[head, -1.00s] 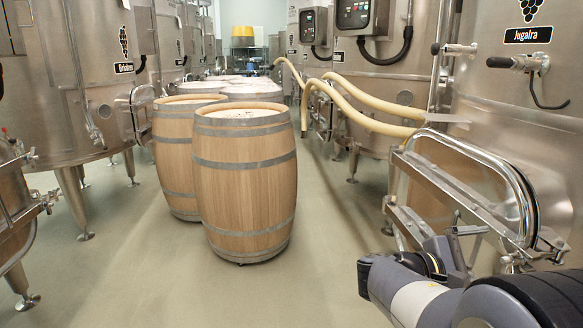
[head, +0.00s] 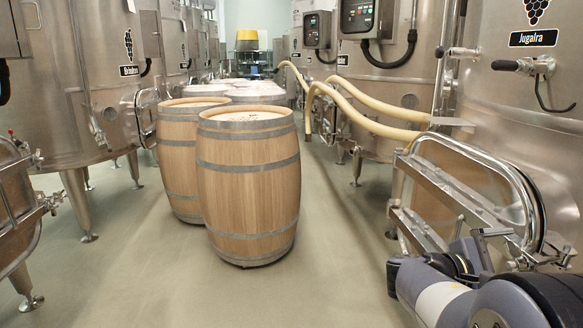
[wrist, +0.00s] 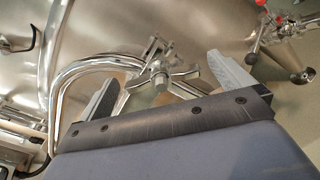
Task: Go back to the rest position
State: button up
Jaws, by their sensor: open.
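My gripper (wrist: 162,70) shows in the wrist view with its two grey fingers wide apart. Nothing is held between them. Beyond the fingers, a star-shaped metal clamp knob (wrist: 163,78) and a bent steel bar (wrist: 75,75) of a vat show in the gap. I cannot tell how far the fingers are from the knob. In the head view, part of my arm shows at the lower right, beside the open-looking hatch (head: 530,200) of the vat marked Jugalra (head: 535,90). The fingers are not clearly visible there.
Two wooden barrels (head: 250,190) stand in the aisle, with more behind. Steel vats (head: 75,100) line both sides. Pale hoses (head: 365,122) hang from the right-hand vats. Bare floor (head: 320,270) lies between the front barrel and my arm. A red-handled valve (wrist: 255,45) shows in the wrist view.

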jog(key=a, duration=1.1)
jog(key=d, duration=1.1)
jog(key=shift+d, duration=0.3)
jog(key=shift+a+r+n+p, duration=0.2)
jog(key=shift+n+p, duration=0.3)
jog(key=shift+p, duration=0.35)
jog(key=shift+n+p, duration=0.3)
jog(key=shift+p, duration=0.1)
jog(key=n+p, duration=0.3)
jog(key=p, duration=0.1)
jog(key=shift+w+r+n, duration=0.1)
jog(key=shift+n, duration=0.3)
jog(key=n+p, duration=0.4)
jog(key=shift+w, duration=0.1)
jog(key=a, duration=0.9)
jog(key=shift+s+a+f, duration=0.25)
jog(key=shift+s+a, duration=0.15)
jog(key=shift+f, duration=0.1)
